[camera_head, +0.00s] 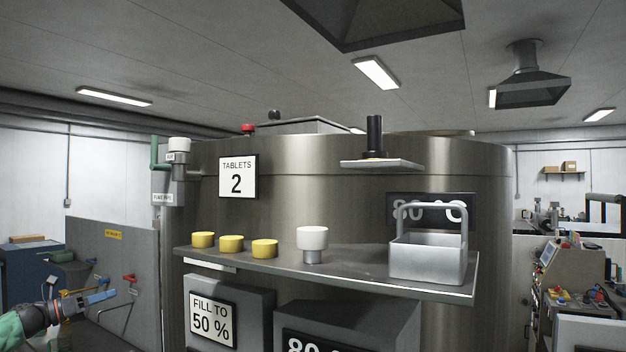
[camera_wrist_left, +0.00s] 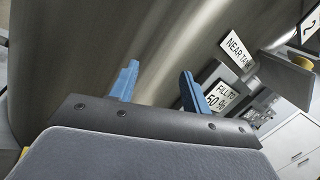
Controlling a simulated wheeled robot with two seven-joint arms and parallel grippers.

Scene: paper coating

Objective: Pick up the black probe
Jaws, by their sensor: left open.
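My left gripper (camera_head: 112,296) is at the lower left of the head view, well left of and below the probe. In the left wrist view my left gripper (camera_wrist_left: 158,84) shows two blue fingers spread apart with nothing between them. The probe does not show in the left wrist view. My right gripper is in neither view.
A wider shelf (camera_head: 340,276) below carries yellow tablets (camera_head: 231,244), a white-capped piece (camera_head: 312,240) and a grey basket with a handle (camera_head: 428,258). The steel tank (camera_head: 300,190) fills the middle. Grey boxes with signs (camera_head: 212,318) stand under the shelf.

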